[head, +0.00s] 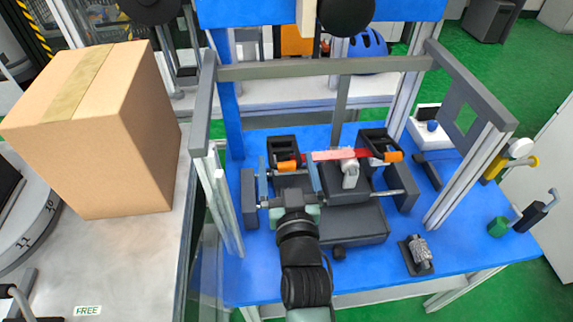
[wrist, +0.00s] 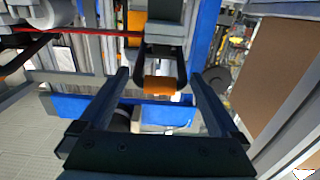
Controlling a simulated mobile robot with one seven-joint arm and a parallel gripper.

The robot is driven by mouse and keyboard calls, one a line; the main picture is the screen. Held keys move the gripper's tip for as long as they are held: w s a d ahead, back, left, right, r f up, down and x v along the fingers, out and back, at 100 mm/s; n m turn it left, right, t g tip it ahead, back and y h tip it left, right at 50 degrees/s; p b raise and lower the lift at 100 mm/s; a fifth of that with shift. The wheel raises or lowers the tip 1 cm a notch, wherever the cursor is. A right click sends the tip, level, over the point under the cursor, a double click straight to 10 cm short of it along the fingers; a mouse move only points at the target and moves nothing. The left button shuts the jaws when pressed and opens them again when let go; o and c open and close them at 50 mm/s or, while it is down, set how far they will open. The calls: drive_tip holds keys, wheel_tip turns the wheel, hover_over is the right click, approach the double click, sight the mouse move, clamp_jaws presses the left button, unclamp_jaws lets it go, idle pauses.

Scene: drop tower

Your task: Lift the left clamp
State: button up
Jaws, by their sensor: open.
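The left clamp is a dark bracket with an orange handle (head: 286,166) on the left of the dark fixture. In the wrist view the orange handle (wrist: 160,86) sits at the end of a black lever, centred between my fingers and pointing toward the gripper. My gripper (head: 288,172) is open, with one finger on each side of the handle. In the wrist view both fingers of my gripper (wrist: 160,76) stand apart from the handle. My wrist hides part of the fixture.
A grey frame's crossbar (head: 290,69) spans above the fixture, with posts on both sides. A cardboard box (head: 110,140) stands on the left bench. A small metal part (head: 419,250) lies on the blue table (head: 375,272) at front right. The table's front right is mostly clear.

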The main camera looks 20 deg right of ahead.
clamp_jaws()
idle(0.5)
drive_tip(key=shift+r, duration=0.1)
